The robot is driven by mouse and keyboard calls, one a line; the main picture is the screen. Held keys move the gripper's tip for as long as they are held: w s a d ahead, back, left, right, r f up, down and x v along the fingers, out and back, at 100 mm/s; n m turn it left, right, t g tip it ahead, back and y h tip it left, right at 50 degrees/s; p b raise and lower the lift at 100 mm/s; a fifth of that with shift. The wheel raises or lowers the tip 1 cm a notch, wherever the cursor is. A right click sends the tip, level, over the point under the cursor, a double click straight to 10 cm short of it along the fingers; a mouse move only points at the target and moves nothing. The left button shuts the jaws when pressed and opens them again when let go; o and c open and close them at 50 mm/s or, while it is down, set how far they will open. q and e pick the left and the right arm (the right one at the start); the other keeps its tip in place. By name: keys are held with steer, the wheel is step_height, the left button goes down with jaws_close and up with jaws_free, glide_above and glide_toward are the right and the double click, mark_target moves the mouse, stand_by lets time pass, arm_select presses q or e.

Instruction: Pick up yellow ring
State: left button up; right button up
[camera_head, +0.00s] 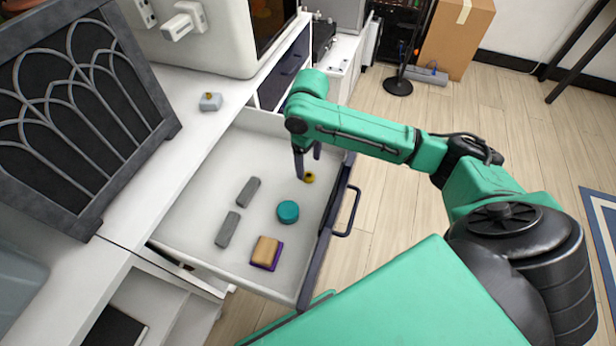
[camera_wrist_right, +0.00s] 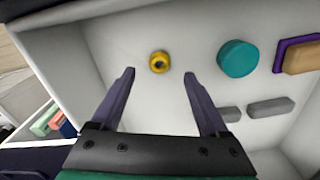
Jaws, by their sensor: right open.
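The small yellow ring (camera_head: 309,177) lies on the floor of the open white drawer (camera_head: 180,225), near its front wall. In the right wrist view the yellow ring (camera_wrist_right: 159,62) shows its dark centre hole, a little beyond and between the fingertips. My right gripper (camera_head: 307,164) is open and empty, pointing down into the drawer just beside the ring. Its two fingers spread wide in the right wrist view (camera_wrist_right: 160,75). My left gripper is not in view.
In the drawer are a teal disc (camera_head: 288,212), two grey bars (camera_head: 228,229) and a tan block on a purple piece (camera_head: 266,252). The drawer's front wall with a dark handle (camera_head: 347,212) stands close to my right gripper.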

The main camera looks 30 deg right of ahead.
mark_target(309, 172)
step_height(309, 172, down, 5)
steer(key=shift+r+b, duration=0.1)
steer(key=shift+b, duration=0.25)
steer(key=shift+r, duration=0.1)
jaws_close()
